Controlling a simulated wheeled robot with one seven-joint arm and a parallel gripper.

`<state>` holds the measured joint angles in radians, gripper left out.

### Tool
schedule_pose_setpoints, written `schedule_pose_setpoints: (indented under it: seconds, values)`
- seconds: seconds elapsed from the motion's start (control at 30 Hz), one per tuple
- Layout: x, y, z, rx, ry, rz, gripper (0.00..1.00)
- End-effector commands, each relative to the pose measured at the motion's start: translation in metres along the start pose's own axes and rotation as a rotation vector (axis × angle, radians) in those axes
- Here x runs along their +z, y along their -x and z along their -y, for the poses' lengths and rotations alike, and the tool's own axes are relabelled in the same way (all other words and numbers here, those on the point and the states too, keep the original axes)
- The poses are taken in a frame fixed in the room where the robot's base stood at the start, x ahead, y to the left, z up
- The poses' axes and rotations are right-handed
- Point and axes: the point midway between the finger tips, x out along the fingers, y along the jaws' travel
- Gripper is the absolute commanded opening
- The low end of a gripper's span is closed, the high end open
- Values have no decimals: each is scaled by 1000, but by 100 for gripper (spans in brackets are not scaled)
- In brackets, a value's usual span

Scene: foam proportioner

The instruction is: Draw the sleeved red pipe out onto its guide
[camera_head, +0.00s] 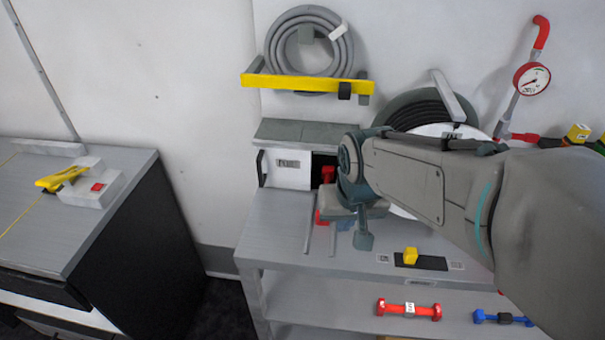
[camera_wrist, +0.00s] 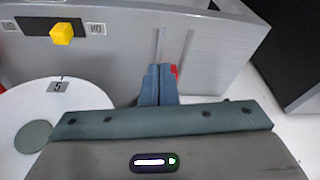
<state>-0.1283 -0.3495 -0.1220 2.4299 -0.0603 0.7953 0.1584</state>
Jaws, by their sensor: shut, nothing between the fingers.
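The red pipe shows in the head view as a red piece (camera_head: 320,217) at the guide and another red piece (camera_head: 327,174) at the dark opening of the white box. In the wrist view only a small red part (camera_wrist: 174,71) shows, just right of the fingers. The guide is a pair of thin rails (camera_head: 308,228) on the bench top, also in the wrist view (camera_wrist: 188,48). My gripper (camera_head: 363,240) is shut and empty, beside the rails on their right. In the wrist view its fingertips (camera_wrist: 159,67) hide part of the pipe; contact is unclear.
The white box (camera_head: 285,168) stands at the bench's back left. A yellow knob on a black slotted plate (camera_head: 432,262) lies to the right. A hose reel (camera_head: 420,108) stands behind my arm. The bench's front left (camera_head: 265,235) is clear.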

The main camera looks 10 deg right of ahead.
Motion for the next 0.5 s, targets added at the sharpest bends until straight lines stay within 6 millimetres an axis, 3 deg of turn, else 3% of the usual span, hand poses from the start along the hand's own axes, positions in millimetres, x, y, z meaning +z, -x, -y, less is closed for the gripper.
schedule_pose_setpoints:
  seconds: [0.2, 0.3, 0.5]
  values:
    - [-67, -21, 11, 37, -105, -21, 0]
    - [-89, -32, 16, 59, -142, -42, 0]
    - [-112, -46, 20, 87, -181, -72, 0]
